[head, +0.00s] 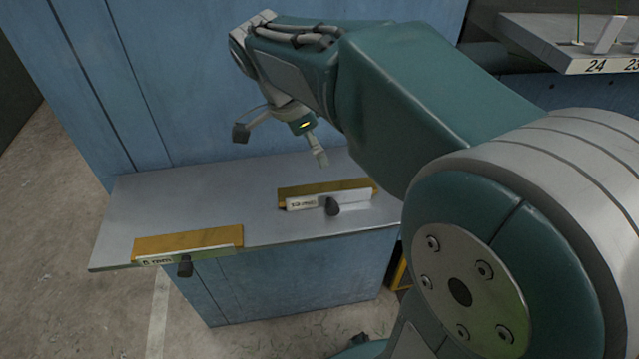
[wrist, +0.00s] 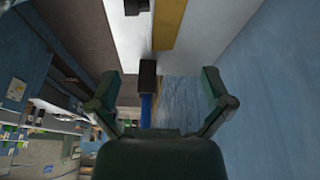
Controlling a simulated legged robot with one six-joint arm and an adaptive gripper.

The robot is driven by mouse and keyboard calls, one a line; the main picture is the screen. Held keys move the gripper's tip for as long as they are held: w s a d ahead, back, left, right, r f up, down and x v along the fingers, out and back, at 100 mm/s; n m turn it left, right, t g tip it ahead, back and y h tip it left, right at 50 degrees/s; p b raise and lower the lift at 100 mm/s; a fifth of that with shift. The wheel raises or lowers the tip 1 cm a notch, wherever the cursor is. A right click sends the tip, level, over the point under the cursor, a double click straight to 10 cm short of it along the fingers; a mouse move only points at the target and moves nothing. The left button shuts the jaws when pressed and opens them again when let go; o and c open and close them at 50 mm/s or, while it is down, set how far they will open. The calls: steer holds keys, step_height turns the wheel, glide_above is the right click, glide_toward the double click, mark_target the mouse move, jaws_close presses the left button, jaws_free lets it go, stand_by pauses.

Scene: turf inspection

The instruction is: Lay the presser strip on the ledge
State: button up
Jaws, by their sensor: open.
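A grey ledge (head: 120,215) runs along the blue wall. Two yellow strips with white labels and black knobs are on it. The left strip (head: 190,240) lies along the front edge, its knob sticking out past the edge. The right strip (head: 325,188) lies farther back, near my arm. I cannot tell which is the presser strip; the label lettering is too small to read surely. My gripper (head: 280,145) is open and empty, above the ledge and apart from both strips. In the wrist view its fingers (wrist: 160,97) are spread, with a yellow-and-white piece (wrist: 168,25) beyond them.
A blue wall (head: 200,80) stands close behind the ledge. A grey shelf numbered 24 and 23 (head: 560,45) is at the upper right. A blue bar with a dark end (wrist: 148,95) shows between the fingers. The ledge is bare between the strips.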

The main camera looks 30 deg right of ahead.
steer(key=s+a+f+n+t+y, duration=0.2)
steer(key=s+n, duration=0.4)
steer(key=n, duration=0.3)
steer(key=s+a+f+n+t+y, duration=0.1)
steer(key=s+a+n+t+y, duration=0.1)
steer(key=s+n, duration=0.4)
steer(key=a+n+t, duration=0.1)
steer(key=n+t, duration=0.1)
steer(key=n, duration=0.2)
steer(key=shift+s+a+f+n, duration=0.3)
steer(key=shift+s+a+f, duration=0.1)
